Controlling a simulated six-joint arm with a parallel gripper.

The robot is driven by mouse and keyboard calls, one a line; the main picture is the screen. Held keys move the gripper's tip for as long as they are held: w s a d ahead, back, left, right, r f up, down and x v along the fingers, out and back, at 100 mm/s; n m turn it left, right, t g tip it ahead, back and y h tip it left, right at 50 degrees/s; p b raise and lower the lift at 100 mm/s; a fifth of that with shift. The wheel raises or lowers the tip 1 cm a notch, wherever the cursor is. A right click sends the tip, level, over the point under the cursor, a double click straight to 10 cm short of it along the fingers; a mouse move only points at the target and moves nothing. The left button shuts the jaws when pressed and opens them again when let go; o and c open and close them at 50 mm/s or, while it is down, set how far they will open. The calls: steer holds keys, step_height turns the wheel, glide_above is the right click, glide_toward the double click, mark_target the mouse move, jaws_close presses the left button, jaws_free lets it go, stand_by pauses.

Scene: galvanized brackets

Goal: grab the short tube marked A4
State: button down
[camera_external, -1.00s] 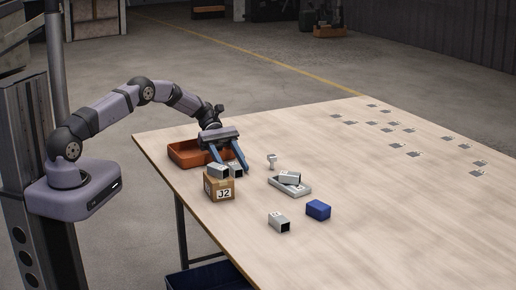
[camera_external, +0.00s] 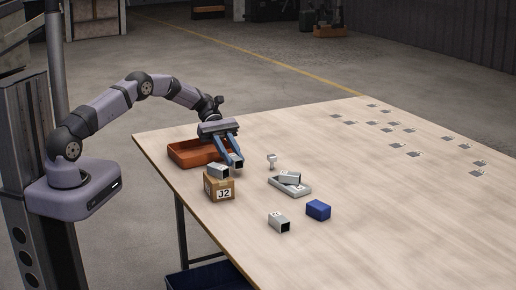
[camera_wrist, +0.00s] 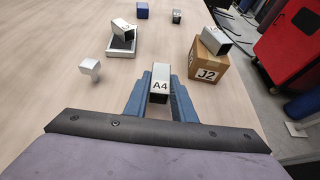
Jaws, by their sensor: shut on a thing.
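The short tube marked A4 (camera_wrist: 160,84) is a grey square tube with a dark opening, its label facing the wrist camera. My gripper (camera_wrist: 160,90) is shut on it, with one blue finger along each side. In the external view my gripper (camera_external: 232,163) points down and forward beside the J2 box, and the tube (camera_external: 238,164) shows between the fingertips. The tube appears to be clear of the box top; whether it touches anything below is hard to tell.
The cardboard box J2 (camera_external: 220,188) carries another grey tube (camera_external: 218,171). An orange tray (camera_external: 186,155) is behind my gripper. A white tray (camera_external: 289,187) holds a tube, near a small bracket (camera_external: 272,161), a blue block (camera_external: 318,210) and a loose tube (camera_external: 279,221).

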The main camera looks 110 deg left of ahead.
mark_target(232, 155)
step_height(232, 155, up, 7)
steer(key=shift+r, duration=0.1)
stand_by(0.3)
